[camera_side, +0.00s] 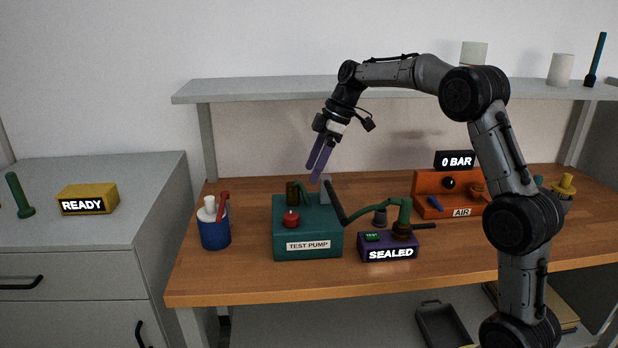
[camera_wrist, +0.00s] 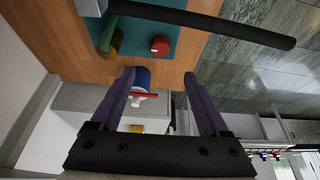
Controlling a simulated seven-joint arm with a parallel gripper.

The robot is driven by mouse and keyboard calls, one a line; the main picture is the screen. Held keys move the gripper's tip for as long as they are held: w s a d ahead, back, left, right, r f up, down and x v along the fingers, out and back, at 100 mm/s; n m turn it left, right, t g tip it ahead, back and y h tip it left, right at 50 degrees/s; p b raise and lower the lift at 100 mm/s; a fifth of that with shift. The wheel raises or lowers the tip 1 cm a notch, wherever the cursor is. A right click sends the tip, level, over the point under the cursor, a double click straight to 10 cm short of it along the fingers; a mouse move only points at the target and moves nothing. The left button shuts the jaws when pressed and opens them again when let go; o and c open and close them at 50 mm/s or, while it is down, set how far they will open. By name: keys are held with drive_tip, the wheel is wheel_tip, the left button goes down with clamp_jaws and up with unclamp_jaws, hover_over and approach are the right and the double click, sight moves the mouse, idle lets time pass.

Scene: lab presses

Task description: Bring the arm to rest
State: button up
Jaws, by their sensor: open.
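My gripper (camera_side: 319,166) hangs in the air above the teal test pump (camera_side: 308,246), its two purple fingers pointing down and slightly left. In the wrist view the fingers (camera_wrist: 160,95) are spread apart with nothing held between them. The pump has a red button (camera_side: 291,218) on top and a black lever (camera_side: 335,202) slanting up beside it. The lever also crosses the top of the wrist view (camera_wrist: 215,22). My arm is raised and bent over the bench, apart from the things on it.
A blue cup (camera_side: 215,234) with tools stands left of the pump. A purple box reading SEALED (camera_side: 388,248) and an orange AIR unit (camera_side: 433,184) under a 0 BAR display (camera_side: 455,160) are to the right. A grey shelf (camera_side: 260,90) runs behind. A yellow READY box (camera_side: 88,197) sits on the left cabinet.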

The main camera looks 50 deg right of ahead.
drive_tip(key=shift+r, duration=0.1)
idle(0.3)
drive_tip(key=s+a+r+n+t, duration=0.1)
drive_tip(key=s+a+r+n, duration=0.1)
drive_tip(key=s+a+r, duration=0.55)
drive_tip(key=s+a+r+m+t+h, duration=0.1)
drive_tip(key=s+a+r+m, duration=0.15)
drive_tip(key=s+a, duration=0.45)
drive_tip(key=s+d+f+m+h, duration=0.1)
drive_tip(key=s+f+m, duration=0.3)
drive_tip(key=s, duration=0.5)
drive_tip(key=s+d+f+m+h, duration=0.1)
drive_tip(key=s+f+m, duration=0.3)
drive_tip(key=s+f, duration=0.4)
drive_tip(key=shift+s+d+f+m+t, duration=0.15)
drive_tip(key=shift+s+d+m+t, duration=0.15)
drive_tip(key=shift+s, duration=0.25)
